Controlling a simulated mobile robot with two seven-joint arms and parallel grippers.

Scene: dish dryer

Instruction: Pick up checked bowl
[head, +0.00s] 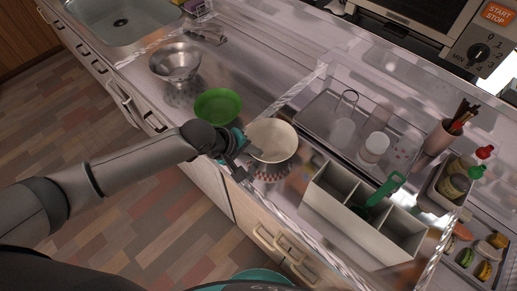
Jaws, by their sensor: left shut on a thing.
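The checked bowl (273,141) is in the middle of the head view, cream inside, with a dark checked pattern showing just below it. My left gripper (240,146) comes in from the left and is shut on the bowl's near left rim. The bowl is at the front edge of the counter; whether it touches the surface is hard to tell. My right gripper is not in view.
A green bowl (218,105) and a metal colander (175,63) stand to the left. A white divided holder (343,217) with a green utensil stands close on the right. Behind are a tray (322,113) with cups and a utensil pot (440,138). A sink (118,24) is at upper left.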

